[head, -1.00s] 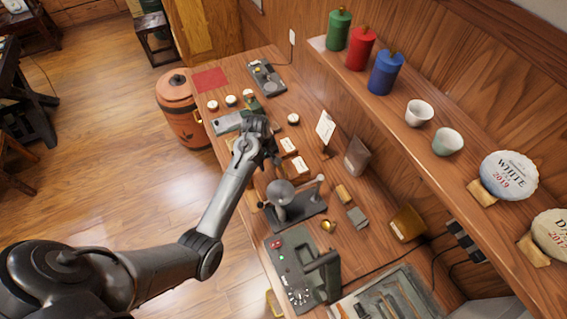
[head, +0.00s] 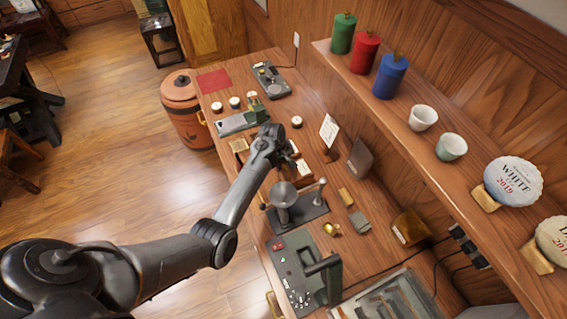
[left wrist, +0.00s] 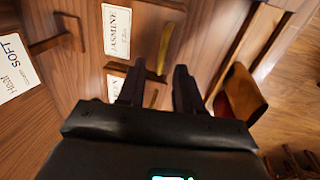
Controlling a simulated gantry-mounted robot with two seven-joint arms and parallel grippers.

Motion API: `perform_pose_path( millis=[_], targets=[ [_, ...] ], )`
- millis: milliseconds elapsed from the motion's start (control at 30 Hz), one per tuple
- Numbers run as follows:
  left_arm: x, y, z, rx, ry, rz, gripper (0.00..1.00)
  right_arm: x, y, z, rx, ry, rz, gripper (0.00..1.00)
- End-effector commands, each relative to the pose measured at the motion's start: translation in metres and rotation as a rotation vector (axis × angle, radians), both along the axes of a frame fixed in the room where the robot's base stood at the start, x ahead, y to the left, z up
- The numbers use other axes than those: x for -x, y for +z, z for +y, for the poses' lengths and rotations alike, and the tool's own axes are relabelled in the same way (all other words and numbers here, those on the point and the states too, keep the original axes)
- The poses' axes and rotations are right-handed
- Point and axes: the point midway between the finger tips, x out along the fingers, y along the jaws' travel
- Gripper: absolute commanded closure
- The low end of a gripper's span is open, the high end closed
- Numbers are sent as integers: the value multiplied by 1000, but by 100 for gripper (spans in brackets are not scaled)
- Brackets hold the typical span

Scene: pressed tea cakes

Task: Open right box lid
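My left gripper (head: 284,162) reaches over the bench onto the small labelled wooden boxes. One box with a white label (head: 304,168) shows just right of it; the arm hides part of the boxes. In the left wrist view, a box front carries a JASMINE label (left wrist: 117,30), and a second white label (left wrist: 115,88) is partly behind a finger. A brass strip (left wrist: 165,48) lies just beyond the fingertips. The left gripper (left wrist: 160,78) is open, with a clear gap and nothing between its fingers. Which box is the right one, and its lid state, I cannot tell.
A sign card (head: 328,130) stands behind the boxes; it also shows in the left wrist view (left wrist: 15,65). A grey tray (head: 243,122) lies to the left. The shelf (head: 440,112) overhangs the back.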

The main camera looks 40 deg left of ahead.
Motion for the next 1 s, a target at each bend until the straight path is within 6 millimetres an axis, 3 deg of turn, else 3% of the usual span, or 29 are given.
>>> perform_pose_path(
  millis=[433, 667, 1000],
  targets=[
    [-1, -8, 0, 0, 0, 0, 65, 0, 0, 1, -5, -4, 0, 28],
    [-1, -8, -1, 0, -1, 0, 100, 0, 0, 1, -4, -4, 1, 28],
    [-1, -8, -1, 0, -1, 0, 100, 0, 0, -1, 4, 3, 0, 28]
  ],
)
